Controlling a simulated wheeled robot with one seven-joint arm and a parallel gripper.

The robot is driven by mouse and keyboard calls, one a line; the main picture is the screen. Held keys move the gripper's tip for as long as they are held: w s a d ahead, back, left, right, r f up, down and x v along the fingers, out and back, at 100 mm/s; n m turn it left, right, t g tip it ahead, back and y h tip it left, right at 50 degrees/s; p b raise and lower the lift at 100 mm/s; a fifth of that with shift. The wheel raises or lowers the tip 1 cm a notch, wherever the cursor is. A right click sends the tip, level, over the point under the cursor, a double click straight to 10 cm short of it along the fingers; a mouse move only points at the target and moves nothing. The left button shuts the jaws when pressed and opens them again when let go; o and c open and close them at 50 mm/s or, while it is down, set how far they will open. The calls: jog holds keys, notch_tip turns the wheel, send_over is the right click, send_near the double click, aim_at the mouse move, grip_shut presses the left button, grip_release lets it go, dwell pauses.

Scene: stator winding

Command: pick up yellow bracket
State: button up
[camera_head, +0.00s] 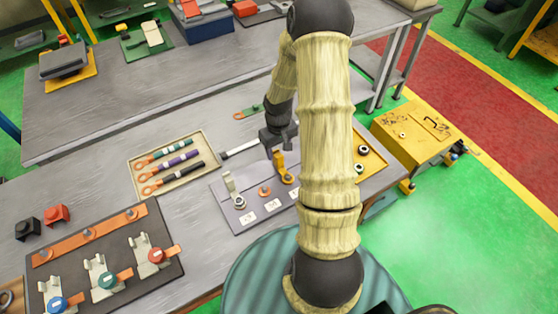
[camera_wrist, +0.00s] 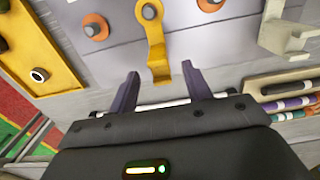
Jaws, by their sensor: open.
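The yellow bracket (camera_head: 280,165) stands on a grey mat (camera_head: 226,206) in the head view, partly hidden by my arm. My gripper (camera_wrist: 161,85) is open, with one finger on each side of the bracket's near end. I cannot tell whether the fingers touch it. In the head view my gripper (camera_head: 279,143) is just above and behind the bracket.
A grey bracket (camera_head: 233,190) stands left of the yellow one, with an orange washer and post (camera_head: 264,191) between. A tray of coloured handles (camera_head: 168,163) lies to the left. A yellow tray (camera_head: 368,165) is at the right. A dark board with clamps (camera_head: 105,262) lies front left.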

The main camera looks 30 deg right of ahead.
aim_at(279, 158)
jog(key=shift+f, duration=0.15)
jog(key=shift+s+f+p, duration=0.15)
jog(key=shift+f+p, duration=0.1)
jog(key=shift+p, duration=0.05)
jog(key=shift+f+p, duration=0.75)
jog(key=shift+f, duration=1.45)
grip_shut()
jog(key=shift+r, duration=0.1)
notch_tip(279, 158, up, 10)
jog(key=shift+f+b, duration=0.1)
jog(key=shift+b, duration=0.95)
